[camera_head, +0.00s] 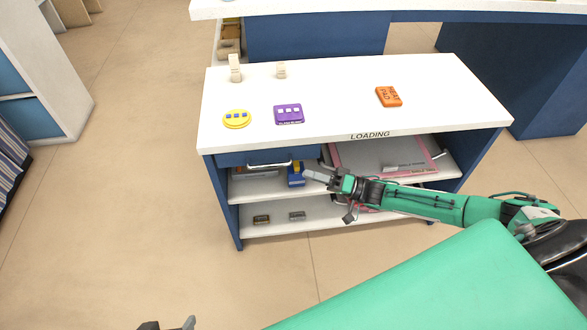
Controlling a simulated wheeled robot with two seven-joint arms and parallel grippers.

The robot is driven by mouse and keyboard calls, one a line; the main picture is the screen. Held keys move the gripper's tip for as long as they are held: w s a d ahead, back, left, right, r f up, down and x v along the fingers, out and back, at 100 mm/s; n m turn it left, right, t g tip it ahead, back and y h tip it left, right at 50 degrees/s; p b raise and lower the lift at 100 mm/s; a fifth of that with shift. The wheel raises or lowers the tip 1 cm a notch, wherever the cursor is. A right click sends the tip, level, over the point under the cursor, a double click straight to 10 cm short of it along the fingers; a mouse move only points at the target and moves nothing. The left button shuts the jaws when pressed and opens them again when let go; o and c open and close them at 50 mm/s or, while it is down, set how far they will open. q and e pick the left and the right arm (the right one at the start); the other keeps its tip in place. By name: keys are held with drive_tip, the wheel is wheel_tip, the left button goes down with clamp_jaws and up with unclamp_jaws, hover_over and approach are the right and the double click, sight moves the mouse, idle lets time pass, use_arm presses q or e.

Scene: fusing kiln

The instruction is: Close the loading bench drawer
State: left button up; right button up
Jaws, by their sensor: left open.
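The loading bench (345,122) has a white top marked LOADING. Its blue drawer front (235,159) sits under the top on the left side and looks close to flush; I cannot tell if a small gap remains. A pale bar handle (270,165) sticks out from the drawer front. My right gripper (318,178) is in front of the bench, just right of and below the handle, apart from it by the look of it. Its jaw gap is not clear. My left gripper (168,325) shows only its fingertips at the bottom edge, apart and empty, far from the drawer.
On the bench top are a yellow disc (236,119), a purple block (288,114), an orange block (388,97) and two small beige pieces. Shelves below hold a pink-edged board (345,155), a blue item (295,175) and small blocks. Floor (120,200) to the left is clear.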

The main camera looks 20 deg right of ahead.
drive_tip(key=shift+v, duration=1.15)
